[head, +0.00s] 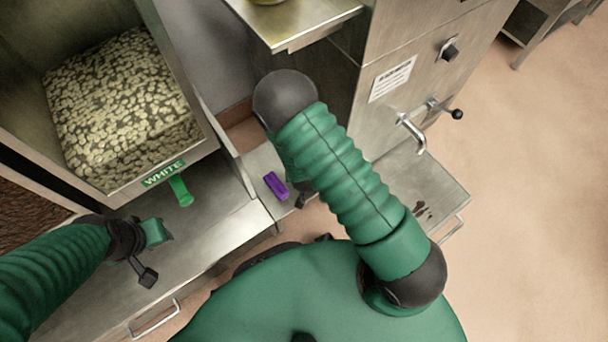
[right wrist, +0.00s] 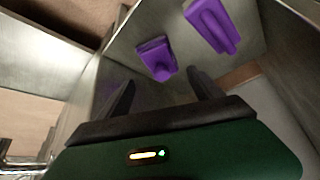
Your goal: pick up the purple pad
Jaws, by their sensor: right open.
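The purple pad (head: 276,185) lies on the steel ledge in the head view, just left of my right forearm. In the right wrist view a purple piece (right wrist: 156,58) shows ahead, between and beyond the fingertips. A second purple shape (right wrist: 212,26) shows farther right; I cannot tell whether it is another pad or a reflection. My right gripper (right wrist: 162,88) is open and empty, apart from both shapes. In the head view it is mostly hidden by its arm. My left gripper (head: 155,255) is over the bench at left, away from the pad; its jaw state is unclear.
A steel bin (head: 208,150) labelled WHITE holds pale pieces, with a green handle (head: 180,190) at its front. A steel cabinet (head: 400,60) with levers stands right of my right arm. A thin upright panel (head: 225,155) rises near the pad. Open floor lies at right.

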